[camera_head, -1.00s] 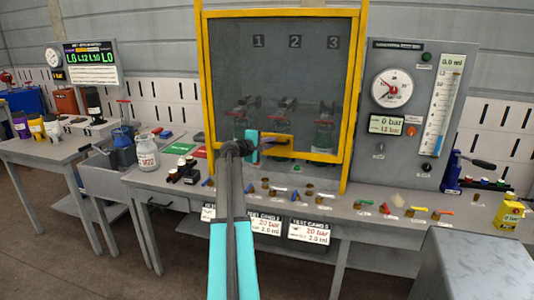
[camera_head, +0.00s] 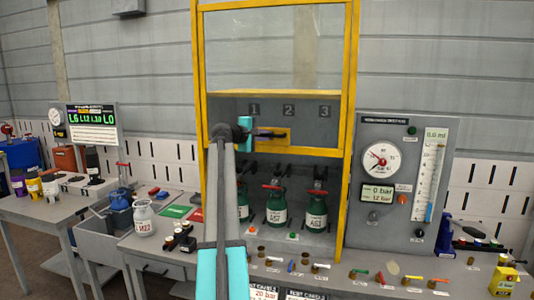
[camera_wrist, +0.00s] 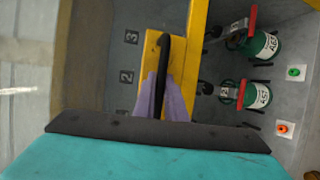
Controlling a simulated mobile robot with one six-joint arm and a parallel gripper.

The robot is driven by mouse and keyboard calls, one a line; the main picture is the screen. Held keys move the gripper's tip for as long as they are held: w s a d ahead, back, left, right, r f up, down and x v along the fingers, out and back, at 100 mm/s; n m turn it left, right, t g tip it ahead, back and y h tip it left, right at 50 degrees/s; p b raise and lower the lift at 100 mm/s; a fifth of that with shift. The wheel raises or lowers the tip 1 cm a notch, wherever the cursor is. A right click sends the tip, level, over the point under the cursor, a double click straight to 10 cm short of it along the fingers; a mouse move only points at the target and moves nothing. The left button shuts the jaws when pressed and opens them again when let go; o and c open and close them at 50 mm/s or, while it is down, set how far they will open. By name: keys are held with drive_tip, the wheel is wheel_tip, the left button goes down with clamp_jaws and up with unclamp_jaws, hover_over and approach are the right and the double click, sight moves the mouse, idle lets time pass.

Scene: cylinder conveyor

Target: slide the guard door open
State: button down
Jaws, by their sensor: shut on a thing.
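The guard door (camera_head: 265,50) is a clear pane in a yellow frame. It stands raised, with its upper part above the grey cabinet and its lower edge across the cabinet's upper half. My gripper (camera_head: 258,133) is shut on the door's black handle (camera_wrist: 164,48), which is fixed to a yellow plate (camera_head: 285,140). In the wrist view, purple fingertips (camera_wrist: 160,96) close around the handle. Below the door, the opening shows green cylinders with red tops, such as the middle one (camera_head: 277,207) and the right one (camera_head: 317,211). My arm partly hides the left one.
Yellow posts (camera_head: 347,150) flank the opening. Small valves and fittings (camera_head: 321,267) line the bench front. A gauge panel (camera_head: 402,175) stands right of the cabinet. A grey canister (camera_head: 143,217) stands to the left.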

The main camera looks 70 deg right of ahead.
sight(273, 120)
wheel_tip(273, 120, up, 6)
drive_tip(key=shift+r+p, duration=0.25)
drive_tip(key=shift+p, duration=0.35)
drive_tip(key=c, duration=1.8)
unclamp_jaws()
drive_tip(key=shift+a, duration=0.1)
drive_tip(key=b+v, duration=0.3)
drive_tip(key=v, duration=1)
drive_tip(key=shift+w+a, duration=0.1)
drive_tip(key=shift+a, duration=0.25)
